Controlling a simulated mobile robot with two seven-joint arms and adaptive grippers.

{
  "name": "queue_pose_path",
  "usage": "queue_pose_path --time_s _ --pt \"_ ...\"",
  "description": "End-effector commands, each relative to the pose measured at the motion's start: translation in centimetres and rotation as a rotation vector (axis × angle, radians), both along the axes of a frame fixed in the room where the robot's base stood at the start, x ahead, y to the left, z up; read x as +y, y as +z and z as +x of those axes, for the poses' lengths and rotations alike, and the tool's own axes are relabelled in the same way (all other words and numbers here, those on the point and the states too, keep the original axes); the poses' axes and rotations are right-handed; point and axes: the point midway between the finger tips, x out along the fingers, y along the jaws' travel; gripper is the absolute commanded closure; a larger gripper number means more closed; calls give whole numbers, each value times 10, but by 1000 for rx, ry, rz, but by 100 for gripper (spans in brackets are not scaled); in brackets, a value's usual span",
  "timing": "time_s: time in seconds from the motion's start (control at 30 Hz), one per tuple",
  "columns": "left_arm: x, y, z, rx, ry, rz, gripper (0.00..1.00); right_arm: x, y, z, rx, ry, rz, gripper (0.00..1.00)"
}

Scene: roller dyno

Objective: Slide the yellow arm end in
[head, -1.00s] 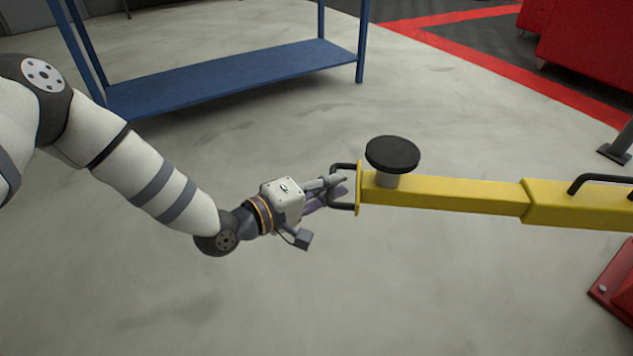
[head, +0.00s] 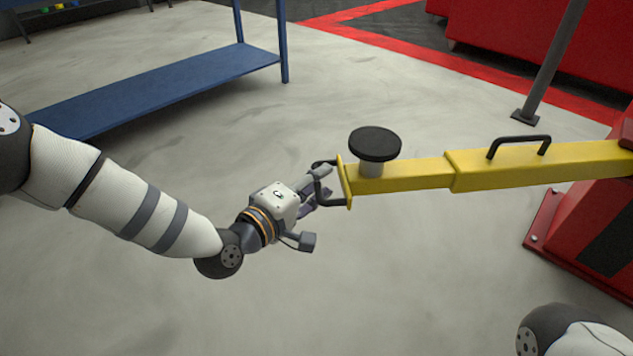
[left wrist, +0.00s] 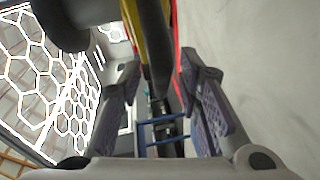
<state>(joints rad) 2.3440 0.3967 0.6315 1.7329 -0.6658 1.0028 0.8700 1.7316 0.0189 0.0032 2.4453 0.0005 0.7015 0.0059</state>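The yellow arm (head: 400,178) runs level from the right. Its narrower end section sits inside a thicker sleeve (head: 560,163), with a short length showing outside. The end section carries a round black pad (head: 374,144) on top and a black loop handle (head: 319,178) on its end plate. My left gripper (head: 317,194) is at this handle. In the left wrist view its two fingers (left wrist: 163,108) stand apart, with the dark handle and yellow arm (left wrist: 157,40) between and beyond them. I cannot tell whether a finger touches the handle. My right gripper is out of view.
A red base (head: 595,235) supports the sleeve, which has a black handle (head: 519,140) on top. A blue bench (head: 150,90) stands back left. A grey post (head: 550,65) and red cabinets (head: 550,30) are behind. My right arm shows bottom right. The front floor is clear.

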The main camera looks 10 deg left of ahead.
Motion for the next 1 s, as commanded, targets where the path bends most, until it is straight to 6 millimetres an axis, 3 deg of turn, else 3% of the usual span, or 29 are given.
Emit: queue_pose_path --time_s 0.23,0.5,0.63,1.0 --pt "7 1 -9 4 3 -1 69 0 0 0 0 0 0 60" --pt "44 12 -70 4 2 -2 69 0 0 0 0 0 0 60" --pt "56 16 -90 2 1 -1 69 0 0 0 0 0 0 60" --pt "62 18 -102 0 0 0 69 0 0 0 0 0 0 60"
